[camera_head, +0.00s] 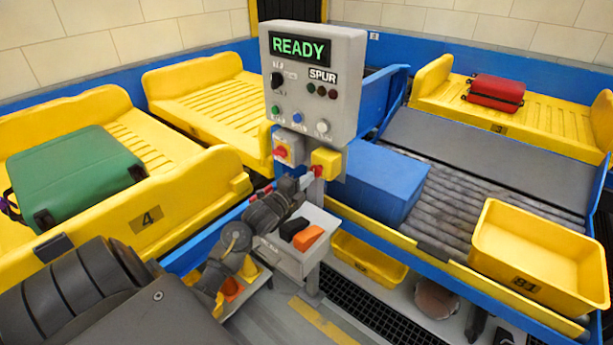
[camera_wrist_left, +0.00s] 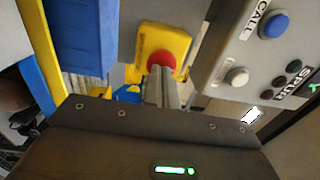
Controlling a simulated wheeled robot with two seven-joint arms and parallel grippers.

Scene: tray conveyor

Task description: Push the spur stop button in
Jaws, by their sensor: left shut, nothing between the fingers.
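The spur stop button (camera_head: 318,172) is a red mushroom head on a yellow box (camera_head: 326,158) below the grey control panel (camera_head: 345,95). In the left wrist view the red button (camera_wrist_left: 161,62) stands out from its yellow plate (camera_wrist_left: 178,40). My left gripper (camera_head: 306,181) is shut and empty, its tips pointing at the button from the front. In the left wrist view the shut fingers (camera_wrist_left: 160,82) overlap the button's lower edge. I cannot tell whether they touch it. The panel's screen reads READY. My right gripper is not in view.
Another red knob (camera_head: 281,152) sits on a box just left. A blue box (camera_head: 375,180) stands on the rollers right of the button, with a yellow tray (camera_head: 540,255) farther right. A grey holder (camera_head: 290,262) with black and orange items is below my gripper.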

